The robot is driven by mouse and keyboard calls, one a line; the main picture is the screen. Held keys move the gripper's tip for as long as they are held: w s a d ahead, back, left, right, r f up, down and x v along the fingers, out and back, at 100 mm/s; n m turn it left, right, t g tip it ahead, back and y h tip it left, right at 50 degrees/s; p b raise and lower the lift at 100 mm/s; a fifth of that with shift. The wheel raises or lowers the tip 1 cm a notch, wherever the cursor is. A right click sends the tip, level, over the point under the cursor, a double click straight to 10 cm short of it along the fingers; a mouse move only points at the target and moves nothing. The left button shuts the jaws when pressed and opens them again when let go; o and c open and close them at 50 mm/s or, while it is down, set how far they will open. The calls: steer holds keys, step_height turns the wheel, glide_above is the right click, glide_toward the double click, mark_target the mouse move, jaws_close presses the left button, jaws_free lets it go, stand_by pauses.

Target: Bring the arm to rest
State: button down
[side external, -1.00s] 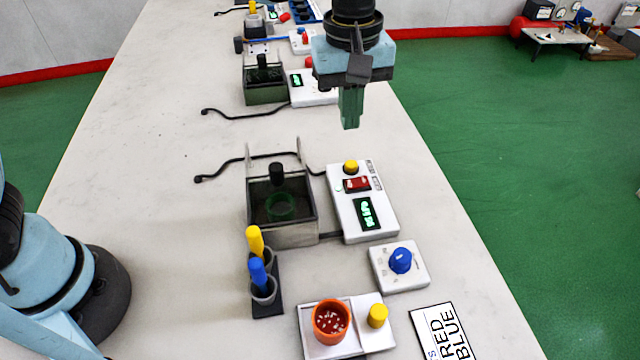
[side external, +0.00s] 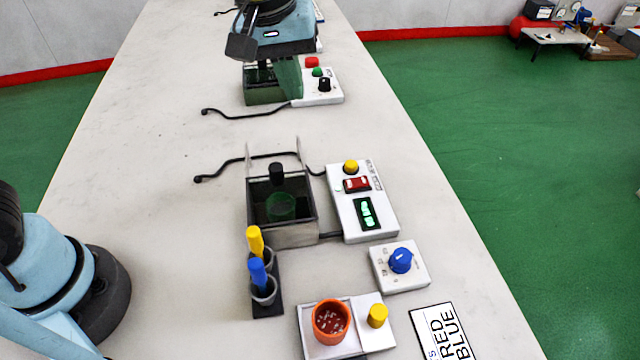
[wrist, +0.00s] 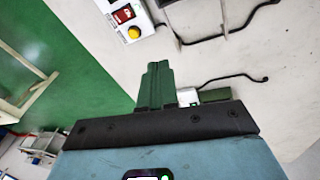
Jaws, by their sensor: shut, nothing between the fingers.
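My gripper (side external: 288,78) is over the far part of the bench in the side external view, in front of the far dark box (side external: 262,92). Its green fingers are together and hold nothing. In the wrist view the shut fingers (wrist: 156,86) point across the bench edge, with green floor to their left. My gripper is well away from the near tank and the cups.
The near tank (side external: 297,237) holds a black-handled part. A control box (side external: 380,222), blue dial (side external: 400,262), orange cup (side external: 331,322) and yellow and blue handles (side external: 255,240) stand nearby. Black cables cross the bench. The bench (side external: 380,130) is clear at middle right.

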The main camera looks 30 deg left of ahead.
steer(key=s+a+f+m+t, duration=0.2)
steer(key=s+a+m, duration=0.1)
steer(key=a, duration=0.3)
steer(key=s+a+f+m+t, duration=0.2)
steer(key=s+a, duration=0.3)
steer(key=a, duration=0.1)
steer(key=shift+s+a+f+m+y, duration=0.35)
steer(key=shift+s+a+m+y, duration=0.05)
steer(key=c, duration=1.8)
jaws_free()
steer(key=shift+s+a+f+t, duration=0.15)
steer(key=shift+a+f+t, duration=0.05)
steer(key=shift+t, duration=0.1)
steer(key=shift+o, duration=1.3)
steer(key=shift+m, duration=0.3)
steer(key=o, duration=0.3)
steer(key=w+d+r+m+g+h, duration=0.1)
steer(key=w+d+m, duration=0.3)
steer(key=d, duration=0.4)
steer(key=shift+w+d+r+m+g+h, duration=0.3)
steer(key=shift+w+d+g+h, duration=0.1)
steer(key=shift+w, duration=0.25)
steer(key=m+g+h, duration=0.1)
steer(key=m+g, duration=0.1)
steer(key=m, duration=0.2)
glide_toward(352, 183)
steer(key=shift+x, duration=3.7)
